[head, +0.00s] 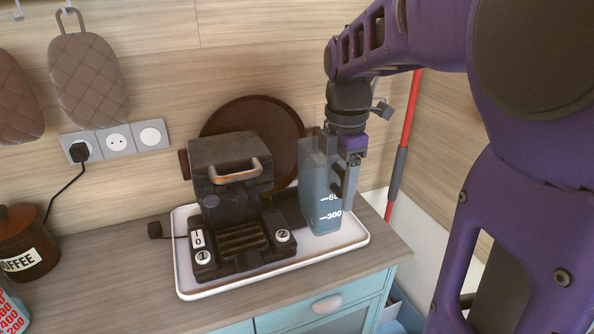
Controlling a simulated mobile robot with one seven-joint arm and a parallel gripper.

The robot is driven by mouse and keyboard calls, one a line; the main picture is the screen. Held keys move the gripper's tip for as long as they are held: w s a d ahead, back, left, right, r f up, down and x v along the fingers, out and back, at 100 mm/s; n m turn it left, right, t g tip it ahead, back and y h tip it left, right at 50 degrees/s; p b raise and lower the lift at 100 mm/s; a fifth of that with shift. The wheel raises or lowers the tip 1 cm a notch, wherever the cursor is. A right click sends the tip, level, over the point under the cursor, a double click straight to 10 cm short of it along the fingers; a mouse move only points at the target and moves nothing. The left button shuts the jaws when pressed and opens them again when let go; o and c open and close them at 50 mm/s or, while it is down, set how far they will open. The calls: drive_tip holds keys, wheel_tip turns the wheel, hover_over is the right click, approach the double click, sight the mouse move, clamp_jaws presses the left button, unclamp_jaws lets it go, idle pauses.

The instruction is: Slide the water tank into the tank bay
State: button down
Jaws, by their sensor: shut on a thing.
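The water tank (317,190) is a tall, clear bluish container with level marks, one reading 300. It stands upright at the right side of the dark coffee machine (226,175), over the right part of the white tray (190,287). My gripper (346,188) points down at the tank's right side and is shut on it. The gripper covers part of that side. The tank bay is not clearly visible; the tank hides the area behind it. I cannot tell whether the tank's base touches the tray.
A round brown board (265,115) leans on the wall behind the machine. A coffee jar (27,243) stands at the left, near a plug (79,152) and its cord. The counter's right edge lies close beyond the tray. A red pole (404,140) stands at the right.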

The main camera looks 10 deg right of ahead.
sight(321, 205)
wheel_tip(321, 205, down, 6)
drive_tip(key=b, duration=0.3)
drive_tip(key=shift+s+f, duration=0.2)
drive_tip(key=shift+s, duration=0.1)
drive_tip(key=shift+w+a+f+b, duration=0.2)
drive_tip(key=shift+w+f, duration=0.3)
drive_tip(key=shift+w, duration=0.65)
drive_tip(key=shift+w+a+f+b, duration=0.25)
drive_tip(key=shift+w+f, duration=0.2)
drive_tip(key=shift+w, duration=0.75)
drive_tip(key=shift+w+a+f+b, duration=0.2)
drive_tip(key=shift+w+f, duration=0.3)
drive_tip(key=shift+w, duration=0.65)
drive_tip(key=w+a+p, duration=0.1)
drive_tip(key=w+p, duration=0.2)
drive_tip(key=w, duration=0.6)
drive_tip(key=shift+w+a+f, duration=0.2)
drive_tip(key=shift+a+f, duration=0.2)
